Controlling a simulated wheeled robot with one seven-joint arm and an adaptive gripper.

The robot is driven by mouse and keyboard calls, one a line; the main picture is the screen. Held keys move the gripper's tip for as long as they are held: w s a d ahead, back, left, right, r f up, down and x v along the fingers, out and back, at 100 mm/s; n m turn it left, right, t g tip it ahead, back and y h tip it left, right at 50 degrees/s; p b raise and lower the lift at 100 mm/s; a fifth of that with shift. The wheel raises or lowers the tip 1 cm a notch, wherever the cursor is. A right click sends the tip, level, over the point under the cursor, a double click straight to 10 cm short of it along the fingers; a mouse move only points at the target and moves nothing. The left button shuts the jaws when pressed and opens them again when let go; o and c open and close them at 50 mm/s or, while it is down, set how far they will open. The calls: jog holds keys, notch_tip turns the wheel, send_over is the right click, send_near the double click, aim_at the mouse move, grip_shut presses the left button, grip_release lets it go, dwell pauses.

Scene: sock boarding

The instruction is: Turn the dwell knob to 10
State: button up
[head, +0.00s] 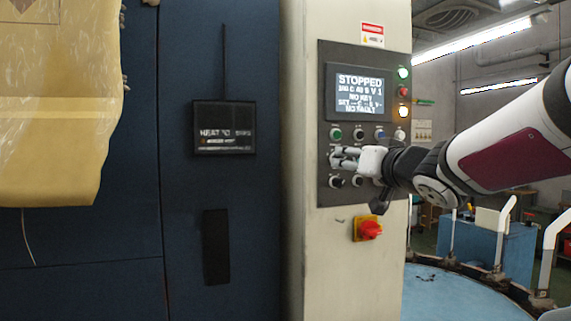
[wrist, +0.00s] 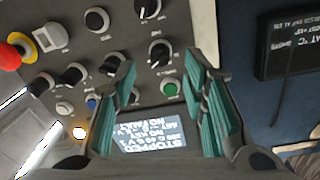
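The control panel (head: 328,100) stands on a cream column, with several black knobs and a lit display (head: 358,91). The display reads STOPPED. The knob labels are too small to read, so I cannot tell which is the dwell knob. My gripper (head: 344,158) is at the panel's left column of controls, hiding part of it. In the wrist view, where the panel appears upside down, my gripper (wrist: 158,66) is open. A black knob with a white pointer (wrist: 160,54) lies between its fingertips. I cannot tell whether they touch it. Another knob (wrist: 148,8) sits above it in that picture.
A red and yellow switch (head: 369,229) sits below the panel. A green button (wrist: 168,90) is close to the fingers, and a red button (wrist: 9,56) is at the left of the wrist view. A dark blue cabinet (head: 240,60) stands left of the column.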

jog(key=shift+w+a, duration=0.2)
jog(key=shift+w, duration=0.85)
jog(key=shift+w+a, duration=0.2)
jog(key=shift+w, duration=0.8)
grip_shut()
